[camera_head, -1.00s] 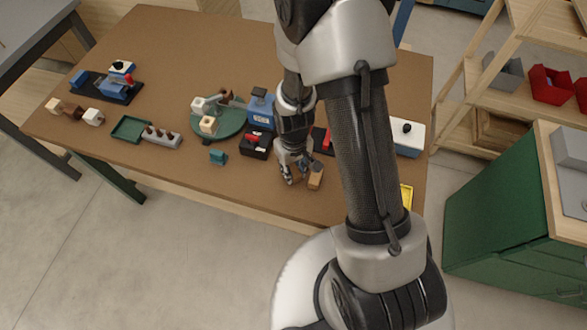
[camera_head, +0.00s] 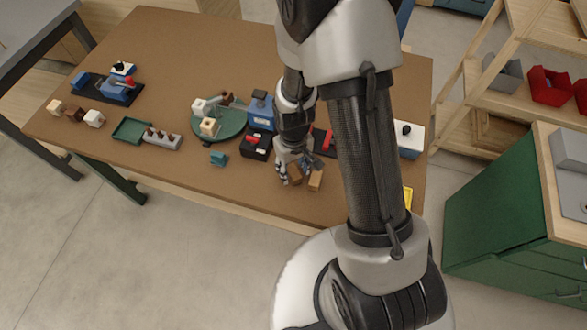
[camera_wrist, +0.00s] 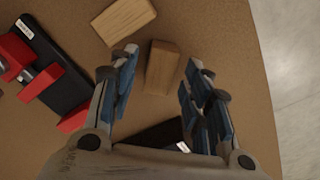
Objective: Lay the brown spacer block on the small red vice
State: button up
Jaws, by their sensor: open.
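Two brown wooden blocks lie near the table's front edge. The darker one (camera_wrist: 162,67) lies between my open fingers in the wrist view and shows in the head view (camera_head: 295,173). The lighter one (camera_wrist: 123,20) lies just beyond it, also in the head view (camera_head: 315,181). Which is the spacer block I cannot tell for certain. My gripper (camera_wrist: 155,92) is open, with nothing held. A red vice on a black base (camera_wrist: 62,95) stands left in the wrist view, partly hidden by my arm in the head view (camera_head: 327,141). Another black-based red device (camera_head: 254,145) stands left of my gripper.
A blue machine (camera_head: 261,112) and a green round plate (camera_head: 230,125) stand behind the left device. A small teal block (camera_head: 218,159), a grey pegged holder (camera_head: 163,137) and a green tray (camera_head: 131,130) are further left.

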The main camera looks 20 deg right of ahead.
notch_tip(320, 180, up, 10)
jog(key=p, duration=0.3)
notch_tip(320, 180, up, 16)
jog(key=t, duration=0.2)
send_over(294, 172)
jog(key=s, duration=0.4)
jog(key=s+r+m+t, duration=0.1)
jog(key=s+r+t, duration=0.1)
jog(key=s+r, duration=0.7)
jog(key=shift+s+r+m+t, duration=0.3)
jog(key=shift+s+r+m, duration=0.1)
jog(key=shift+s, duration=0.6)
jog(key=shift+o, duration=0.5)
